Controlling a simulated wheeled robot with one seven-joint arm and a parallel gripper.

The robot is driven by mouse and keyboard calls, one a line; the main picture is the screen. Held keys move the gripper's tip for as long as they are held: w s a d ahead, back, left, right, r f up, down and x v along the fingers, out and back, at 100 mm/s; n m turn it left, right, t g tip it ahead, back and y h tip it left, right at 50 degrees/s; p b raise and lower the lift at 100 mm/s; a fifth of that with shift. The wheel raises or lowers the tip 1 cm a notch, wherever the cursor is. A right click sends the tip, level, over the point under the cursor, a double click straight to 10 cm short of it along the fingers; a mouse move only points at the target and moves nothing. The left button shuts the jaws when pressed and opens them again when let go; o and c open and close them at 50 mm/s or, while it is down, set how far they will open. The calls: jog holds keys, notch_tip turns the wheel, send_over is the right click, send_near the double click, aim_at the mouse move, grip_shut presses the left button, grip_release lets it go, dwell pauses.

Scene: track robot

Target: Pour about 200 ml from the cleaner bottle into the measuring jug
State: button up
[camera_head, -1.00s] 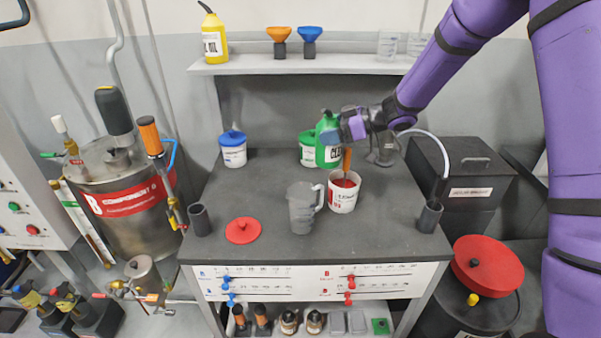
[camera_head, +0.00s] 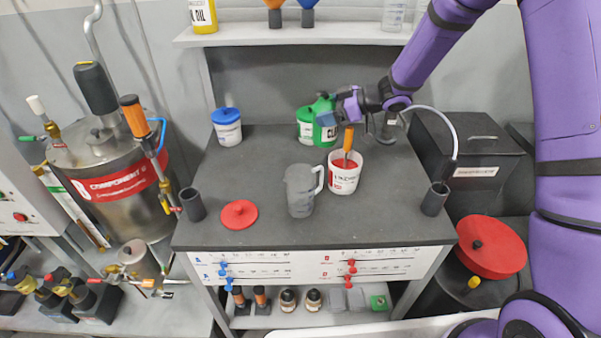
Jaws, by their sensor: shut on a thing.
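The green cleaner bottle (camera_head: 325,135) with a white label stands out at the back of the bench, in front of a green-and-white tub. It looks slightly tilted. My gripper (camera_head: 343,106) is shut on its upper right side; the fingers partly hide it. Whether its base touches the bench I cannot tell. The grey translucent measuring jug (camera_head: 300,194) stands upright on the bench, in front and to the left of the bottle, handle to the right. I cannot make out its level.
A white tub (camera_head: 344,181) with red contents and an orange-handled tool (camera_head: 348,140) stands close right of the jug, below my gripper. A red lid (camera_head: 239,214) lies left of the jug. A blue-lidded tub (camera_head: 227,130) is at back left. The bench's front (camera_head: 310,233) is clear.

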aim_at(321, 135)
jog(key=shift+s+a+r+n+t+h, duration=0.3)
jog(key=shift+s+n+t+h, duration=0.15)
jog(key=shift+n, duration=0.35)
jog(key=shift+s+a+n+t+h, duration=0.25)
jog(key=shift+s+n+t+h, duration=0.1)
jog(key=shift+n+t, duration=0.35)
jog(key=shift+s+a+f+n+t+h, duration=0.25)
jog(key=shift+s+f+n+t+h, duration=0.1)
jog(key=shift+s+f+n, duration=0.2)
jog(key=shift+f+n, duration=0.1)
jog(key=shift+n, duration=0.15)
jog(key=shift+f+n+t+h+p, duration=0.25)
jog(key=shift+n+t+h+p, duration=0.4)
jog(key=shift+n+t, duration=0.8)
jog(key=shift+s+a+f+n+t+p, duration=0.2)
jog(key=shift+n+p, duration=0.25)
jog(key=shift+p, duration=0.65)
dwell(3.1)
